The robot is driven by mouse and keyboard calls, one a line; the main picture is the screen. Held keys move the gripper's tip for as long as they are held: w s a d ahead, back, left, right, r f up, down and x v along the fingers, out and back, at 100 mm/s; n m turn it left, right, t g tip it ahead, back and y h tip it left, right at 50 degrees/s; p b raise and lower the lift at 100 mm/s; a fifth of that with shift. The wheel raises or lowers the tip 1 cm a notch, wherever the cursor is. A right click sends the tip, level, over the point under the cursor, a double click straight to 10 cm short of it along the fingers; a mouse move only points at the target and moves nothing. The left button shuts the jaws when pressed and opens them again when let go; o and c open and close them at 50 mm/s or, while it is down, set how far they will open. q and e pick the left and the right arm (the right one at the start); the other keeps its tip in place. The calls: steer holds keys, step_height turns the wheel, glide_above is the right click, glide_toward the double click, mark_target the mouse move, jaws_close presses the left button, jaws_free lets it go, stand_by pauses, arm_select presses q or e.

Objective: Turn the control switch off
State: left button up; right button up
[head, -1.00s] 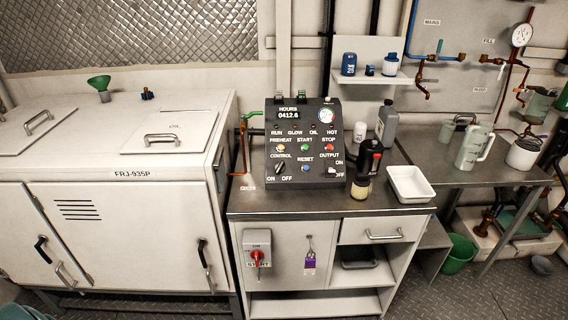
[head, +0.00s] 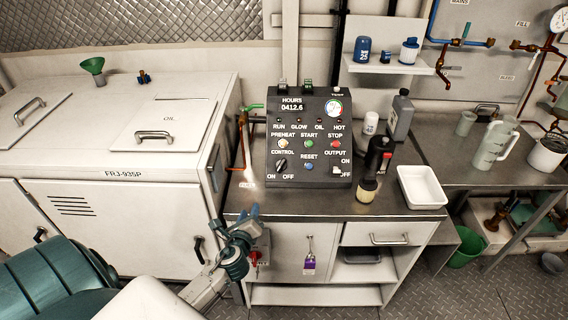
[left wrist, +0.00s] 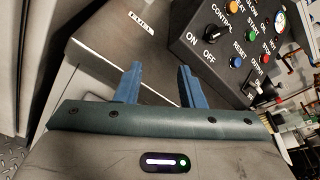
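The black control panel (head: 310,140) stands on the metal-topped cabinet. Its control switch (head: 281,164), a dark knob labelled CONTROL with ON at left and OFF at right, is at the panel's lower left. The knob also shows in the left wrist view (left wrist: 228,17), beside the ON and OFF labels. My left gripper (head: 250,212) is in front of the cabinet's front edge, below and left of the panel, touching nothing. In the left wrist view its two blue fingers (left wrist: 158,78) are apart with nothing between them. My right gripper is not in view.
A red rotary switch (head: 256,257) on the cabinet front is partly hidden by my left arm. A dark bottle (head: 374,165) and a white tray (head: 421,187) stand right of the panel. The white generator box (head: 110,200) is at left. The countertop before the panel is clear.

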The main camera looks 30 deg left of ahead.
mark_target(281, 165)
arm_select(q)
steer(key=w+r+m+t+h, duration=0.1)
steer(key=w+m, duration=0.1)
steer(key=m, duration=0.2)
steer(key=w+r+m+t+h, duration=0.1)
steer(key=w+r+m, duration=0.1)
steer(key=m, duration=0.3)
steer(key=w+d+r+m+t+h, duration=0.1)
steer(key=w+m+t, duration=0.1)
steer(key=m, duration=0.3)
steer(key=shift+w+r+h, duration=0.4)
steer(key=shift+w, duration=0.1)
steer(key=shift+w+m, duration=0.35)
steer(key=shift+m, duration=0.25)
steer(key=shift+w+a+r+p, duration=0.15)
steer(key=shift+w+p, duration=0.15)
steer(key=shift+w, duration=0.35)
steer(key=w, duration=0.3)
steer(key=w+a, duration=0.1)
steer(key=w, duration=0.5)
steer(key=shift+a, duration=0.15)
jaws_close()
